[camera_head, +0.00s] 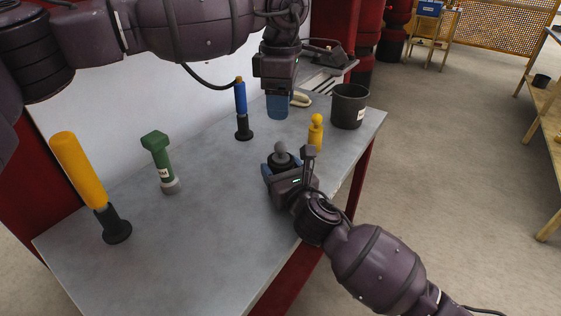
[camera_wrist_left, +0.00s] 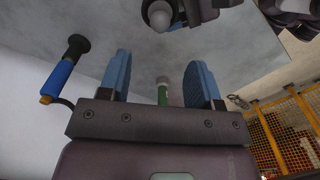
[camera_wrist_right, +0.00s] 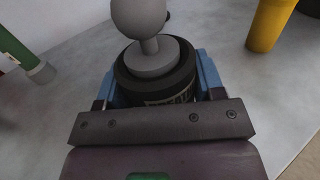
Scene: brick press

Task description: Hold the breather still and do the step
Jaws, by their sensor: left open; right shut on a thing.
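The breather (camera_head: 281,158), a dark round body with a grey ball knob on top, stands upright in my right gripper (camera_head: 279,168). In the right wrist view the blue jaws close on both sides of the breather (camera_wrist_right: 156,85); part of a label shows low on it, and its underside is hidden. My left gripper (camera_head: 277,114) points down over the far part of the table, beyond the breather. Its blue jaws (camera_wrist_left: 160,72) are apart with nothing between them. The breather's knob (camera_wrist_left: 158,16) shows at the top of the left wrist view.
On the grey table (camera_head: 215,235) stand a yellow knobbed piece (camera_head: 316,133), a dark bin (camera_head: 349,108), a blue-handled tool (camera_head: 241,100), a green hammer-shaped piece (camera_head: 160,160) and a yellow-handled tool (camera_head: 80,170). The table's near middle is bare.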

